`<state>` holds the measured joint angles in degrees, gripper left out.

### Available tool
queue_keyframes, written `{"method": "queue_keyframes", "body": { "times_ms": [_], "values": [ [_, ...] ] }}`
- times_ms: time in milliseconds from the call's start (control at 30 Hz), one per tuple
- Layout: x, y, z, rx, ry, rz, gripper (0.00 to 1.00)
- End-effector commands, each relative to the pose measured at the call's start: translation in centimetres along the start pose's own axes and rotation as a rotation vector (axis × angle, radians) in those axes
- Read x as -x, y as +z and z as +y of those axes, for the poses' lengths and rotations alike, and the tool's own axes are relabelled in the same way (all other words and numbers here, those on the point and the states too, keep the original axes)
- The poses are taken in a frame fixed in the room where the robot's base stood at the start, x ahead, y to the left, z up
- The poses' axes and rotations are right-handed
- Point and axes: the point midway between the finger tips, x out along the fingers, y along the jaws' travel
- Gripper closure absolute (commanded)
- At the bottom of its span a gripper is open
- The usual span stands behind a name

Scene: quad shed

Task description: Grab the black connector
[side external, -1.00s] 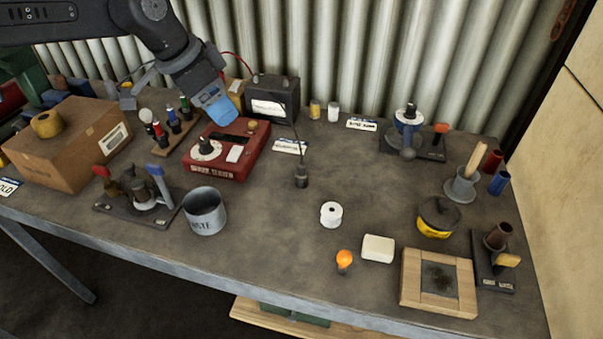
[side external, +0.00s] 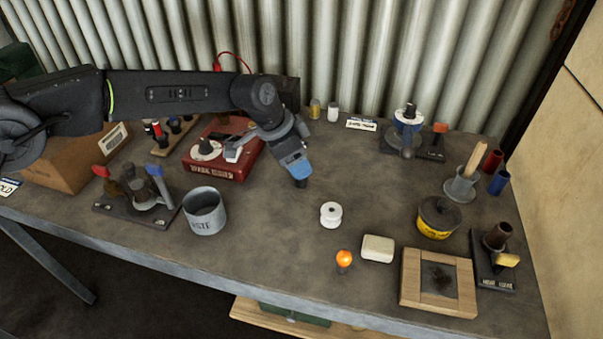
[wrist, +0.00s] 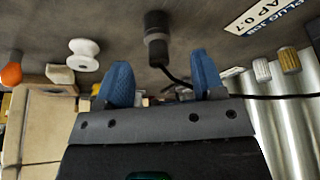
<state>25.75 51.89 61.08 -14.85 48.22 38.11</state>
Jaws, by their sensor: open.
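The black connector (wrist: 157,38) is a dark ribbed cylinder with a black cable, lying or standing on the bench. In the wrist view it is ahead of the two blue fingertips, in line with the gap between them. Its cable runs back into that gap and off to the right. In the side view only the connector's lower part (side external: 301,184) shows, just below my gripper. My gripper (wrist: 161,70) is open and empty, tilted down toward the connector. In the side view its blue fingers (side external: 297,170) hide the connector's top, so I cannot tell whether they touch.
A white spool (side external: 331,215) is to the right of the connector. A red box (side external: 225,165) is to the left, and a metal waste can (side external: 205,212) at front left. An orange-topped item (side external: 344,259) and white block (side external: 378,248) are nearer the front. The bench around the connector is clear.

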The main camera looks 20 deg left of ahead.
Motion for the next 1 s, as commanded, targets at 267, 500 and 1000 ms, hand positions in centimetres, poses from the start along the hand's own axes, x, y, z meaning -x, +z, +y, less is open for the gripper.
{"method": "queue_keyframes", "body": {
  "times_ms": [267,500,1000],
  "values": [
    [-3.3,0.1,0.2,0.001,0.002,-0.003,0.38],
    [-5.4,0.0,0.2,0.001,0.001,-0.001,0.38],
    [-5.3,0.0,0.2,0.001,0.000,0.000,0.65]
  ]
}}
